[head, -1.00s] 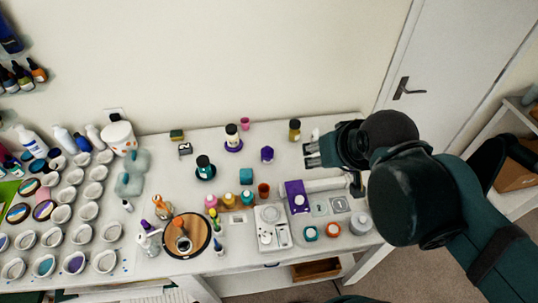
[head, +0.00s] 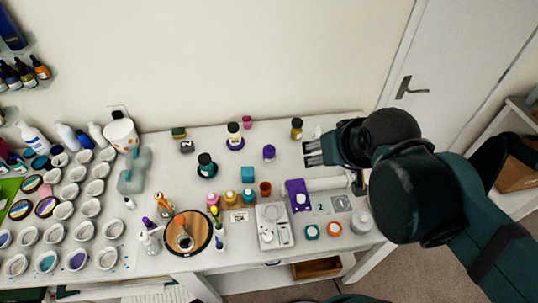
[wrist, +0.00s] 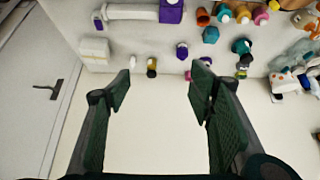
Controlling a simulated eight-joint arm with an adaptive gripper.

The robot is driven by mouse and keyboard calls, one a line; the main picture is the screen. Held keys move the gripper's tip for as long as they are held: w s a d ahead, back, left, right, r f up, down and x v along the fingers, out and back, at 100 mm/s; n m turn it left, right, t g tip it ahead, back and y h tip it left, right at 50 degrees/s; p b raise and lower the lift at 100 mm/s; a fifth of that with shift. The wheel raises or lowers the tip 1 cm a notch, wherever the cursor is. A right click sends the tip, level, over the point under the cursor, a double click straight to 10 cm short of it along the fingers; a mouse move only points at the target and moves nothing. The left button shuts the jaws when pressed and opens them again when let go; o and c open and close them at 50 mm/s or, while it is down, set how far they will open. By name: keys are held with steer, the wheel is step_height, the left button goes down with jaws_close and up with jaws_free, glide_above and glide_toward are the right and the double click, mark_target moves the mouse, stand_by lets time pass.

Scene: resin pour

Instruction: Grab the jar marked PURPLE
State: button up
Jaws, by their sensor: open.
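A small purple jar (head: 269,152) stands upright on the white table, left of my gripper in the head view. It also shows in the wrist view (wrist: 182,51), beyond the fingertips. No lettering on it can be read. My gripper (head: 313,152) is open and empty, held above the right part of the table. In the wrist view its two fingers (wrist: 160,88) are wide apart with nothing between them.
A yellow bottle with a dark cap (head: 296,130) stands near the wall, close to my gripper. A purple mat (head: 291,187) lies in front.

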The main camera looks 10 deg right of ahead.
steer(key=shift+w+n, duration=0.7)
steer(key=shift+w, duration=0.4)
steer(key=n+g+h+b, duration=0.1)
steer(key=n+g, duration=0.5)
steer(key=n, duration=1.4)
glide_above(268, 146)
steer(key=f, duration=2.5)
steer(key=shift+s+a+f, duration=0.1)
steer(key=shift+s+f, duration=0.05)
steer(key=shift+s, duration=0.15)
steer(key=shift+w+a+f+n, duration=0.1)
steer(key=shift+a+f+n, duration=0.05)
steer(key=shift+f+n, duration=0.4)
steer(key=shift+w+f, duration=0.1)
steer(key=shift+f, duration=1.2)
steer(key=shift+f, duration=0.1)
